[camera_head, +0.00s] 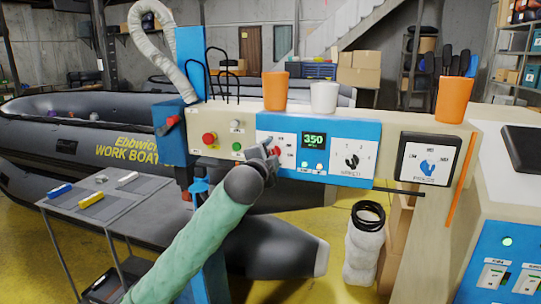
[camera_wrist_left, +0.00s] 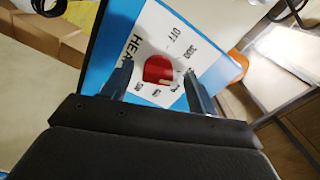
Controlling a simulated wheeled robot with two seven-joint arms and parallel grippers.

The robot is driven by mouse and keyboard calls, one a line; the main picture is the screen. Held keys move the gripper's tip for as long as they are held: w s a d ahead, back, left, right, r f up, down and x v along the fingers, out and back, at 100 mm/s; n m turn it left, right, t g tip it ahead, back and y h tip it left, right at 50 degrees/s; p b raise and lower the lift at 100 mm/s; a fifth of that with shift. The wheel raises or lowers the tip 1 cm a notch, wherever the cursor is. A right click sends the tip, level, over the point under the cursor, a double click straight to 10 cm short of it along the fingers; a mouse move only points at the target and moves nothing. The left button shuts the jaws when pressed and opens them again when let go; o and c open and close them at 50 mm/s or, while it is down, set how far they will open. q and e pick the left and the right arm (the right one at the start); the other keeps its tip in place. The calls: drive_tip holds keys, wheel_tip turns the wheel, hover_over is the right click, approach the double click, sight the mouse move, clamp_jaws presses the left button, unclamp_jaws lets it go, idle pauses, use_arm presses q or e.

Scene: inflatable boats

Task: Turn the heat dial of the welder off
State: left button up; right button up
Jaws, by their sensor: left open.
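The welder's blue control panel (camera_head: 300,130) stands ahead, with a lit display reading 350 (camera_head: 313,140). The red heat dial (camera_wrist_left: 158,70) shows in the left wrist view on a white plate marked HEAT and OFF. In the head view the dial is mostly hidden by my left gripper (camera_head: 272,150), which is right at the panel. In the left wrist view my left gripper (camera_wrist_left: 160,85) is open, with one finger on each side of the dial. Whether the fingers touch it I cannot tell. My right gripper is not in view.
A grey cart (camera_head: 120,200) stands at left.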

use_arm(q)
drive_tip(key=shift+c, duration=0.2)
drive_tip(key=c, duration=0.9)
drive_tip(key=shift+c, duration=0.2)
drive_tip(key=shift+n, duration=0.3)
drive_tip(key=shift+f+n+p, duration=0.2)
drive_tip(key=shift+n+p, duration=2)
drive_tip(key=shift+n, duration=5.6)
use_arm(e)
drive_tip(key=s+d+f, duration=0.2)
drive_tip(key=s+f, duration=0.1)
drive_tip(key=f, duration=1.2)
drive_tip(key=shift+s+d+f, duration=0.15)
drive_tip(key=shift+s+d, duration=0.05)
